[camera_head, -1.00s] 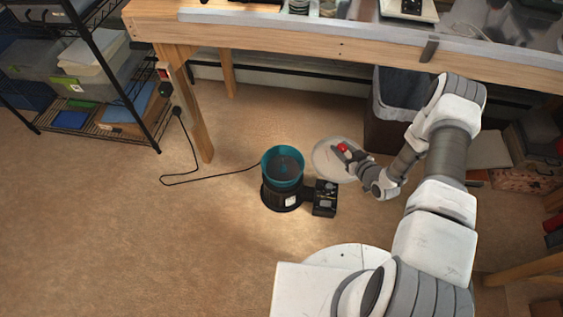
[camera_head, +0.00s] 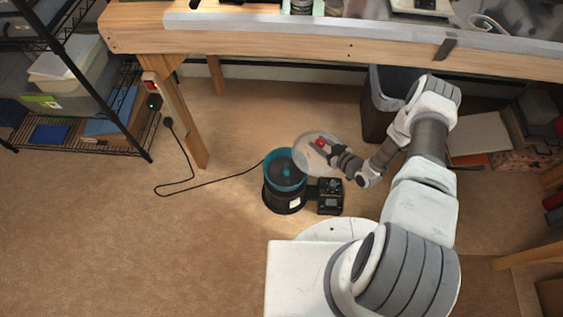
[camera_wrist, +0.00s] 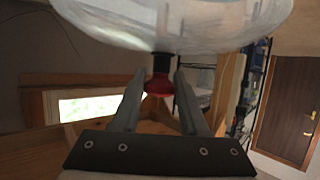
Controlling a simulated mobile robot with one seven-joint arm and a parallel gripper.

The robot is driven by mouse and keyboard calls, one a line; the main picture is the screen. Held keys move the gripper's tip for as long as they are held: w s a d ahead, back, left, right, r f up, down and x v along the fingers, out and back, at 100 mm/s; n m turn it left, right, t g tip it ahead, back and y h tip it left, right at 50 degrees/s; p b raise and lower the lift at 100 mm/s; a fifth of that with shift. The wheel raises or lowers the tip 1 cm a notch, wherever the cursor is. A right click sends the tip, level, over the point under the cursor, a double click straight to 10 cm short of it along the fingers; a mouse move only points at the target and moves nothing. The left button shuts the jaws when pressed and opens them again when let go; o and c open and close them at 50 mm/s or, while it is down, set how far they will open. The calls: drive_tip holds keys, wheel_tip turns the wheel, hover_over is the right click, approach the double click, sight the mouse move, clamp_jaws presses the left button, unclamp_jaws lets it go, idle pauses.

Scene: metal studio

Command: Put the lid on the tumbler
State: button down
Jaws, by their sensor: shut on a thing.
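The tumbler (camera_head: 284,172) is a teal open bowl on a black base, standing on the floor, with dark contents or a dark interior. The lid (camera_head: 309,146) is a clear round disc with a red knob (camera_head: 321,142). My gripper (camera_head: 325,147) is shut on the knob and holds the lid above the floor, just right of and behind the tumbler's rim. The lid looks tilted in the head view. In the wrist view, the lid (camera_wrist: 175,22) fills the top, with the red knob (camera_wrist: 160,86) between my fingers. The tumbler does not show in the wrist view.
A black control box (camera_head: 330,195) is joined to the tumbler's right side. A black cord (camera_head: 185,187) runs left to the bench leg. The wooden workbench (camera_head: 330,52) spans the back, with a dark bin (camera_head: 378,125) beneath it. Floor at left is clear.

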drive_tip(key=shift+w+a+f, duration=0.15)
drive_tip(key=shift+a+f, duration=0.1)
drive_tip(key=shift+a, duration=0.25)
drive_tip(key=shift+s+a+f+b, duration=0.2)
drive_tip(key=shift+a+f+b, duration=0.8)
drive_tip(key=shift+a+f, duration=1.7)
drive_tip(key=shift+s+a+f+b, duration=0.15)
drive_tip(key=shift+a+f+b, duration=0.8)
drive_tip(key=shift+a+f, duration=1.7)
drive_tip(key=shift+a+r, duration=0.1)
drive_tip(key=shift+f, duration=0.2)
drive_tip(key=shift+c, duration=2.2)
unclamp_jaws()
drive_tip(key=shift+r, duration=0.1)
